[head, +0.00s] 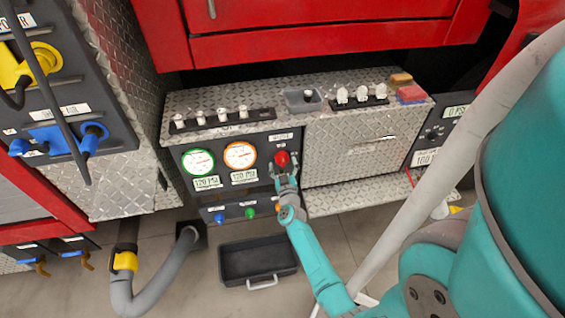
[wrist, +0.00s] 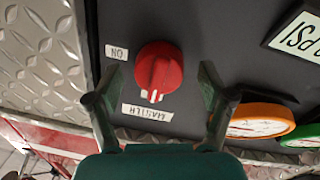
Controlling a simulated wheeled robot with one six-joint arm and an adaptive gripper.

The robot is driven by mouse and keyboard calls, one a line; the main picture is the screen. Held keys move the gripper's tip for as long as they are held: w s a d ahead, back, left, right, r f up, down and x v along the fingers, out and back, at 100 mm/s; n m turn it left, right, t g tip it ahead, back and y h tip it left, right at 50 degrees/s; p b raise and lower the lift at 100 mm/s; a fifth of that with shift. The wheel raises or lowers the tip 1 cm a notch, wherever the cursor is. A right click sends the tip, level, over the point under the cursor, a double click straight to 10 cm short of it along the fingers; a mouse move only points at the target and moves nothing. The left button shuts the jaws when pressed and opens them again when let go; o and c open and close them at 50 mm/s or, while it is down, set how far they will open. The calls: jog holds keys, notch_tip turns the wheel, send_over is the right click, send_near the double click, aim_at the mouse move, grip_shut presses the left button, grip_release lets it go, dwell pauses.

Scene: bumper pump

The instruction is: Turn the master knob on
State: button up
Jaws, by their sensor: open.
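The red master knob (head: 282,158) is on the dark pump panel (head: 213,172), right of two round gauges. In the wrist view the knob (wrist: 159,66) shows a white pointer mark at its lower edge, towards the upside-down MASTER label (wrist: 148,113). The ON label (wrist: 117,52) is to the knob's left there, and the mark does not point at it. My gripper (head: 283,170) is open in front of the knob. In the wrist view the fingertips of my gripper (wrist: 158,76) stand on either side of the knob, with gaps visible on both sides.
The green gauge (head: 198,161) and orange gauge (head: 240,155) are left of the knob; the orange rim (wrist: 262,111) is close to one finger. A ledge with several white switches (head: 209,117) runs above. A black tray (head: 257,248) lies on the floor below, beside a grey hose (head: 165,273).

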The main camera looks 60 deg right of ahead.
jog(key=shift+w+d, duration=0.4)
jog(key=shift+d, duration=0.2)
jog(key=c, duration=1.2)
